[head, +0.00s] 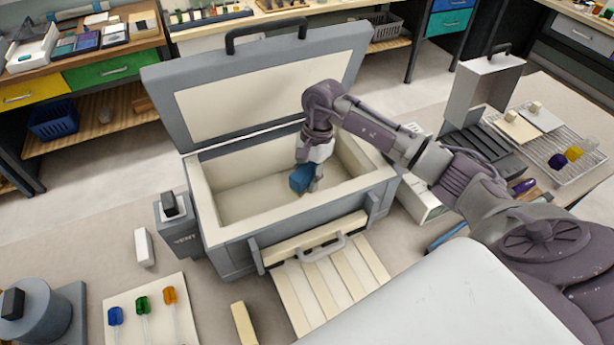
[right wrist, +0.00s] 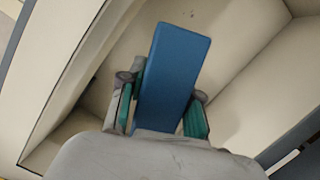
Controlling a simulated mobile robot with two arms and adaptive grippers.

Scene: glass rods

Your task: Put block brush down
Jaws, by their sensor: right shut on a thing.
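The block brush (head: 300,180) shows as a blue block in the head view, low inside the open grey box. In the right wrist view the blue block (right wrist: 175,72) lies between the teal finger pads. My right gripper (head: 312,178) is shut on it and reaches down into the box from the right. Whether the block touches the box floor I cannot tell. Any bristles are hidden. The box (head: 228,229) has cream inner walls and a raised lid (head: 265,92) leaning back. My left gripper is not in view.
A slatted cream board (head: 330,290) lies in front of the box. A pale panel with blue, green and orange pieces (head: 142,306) lies at the front left. A wire rack (head: 565,150) stands at the right. The box floor around the block looks mostly clear.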

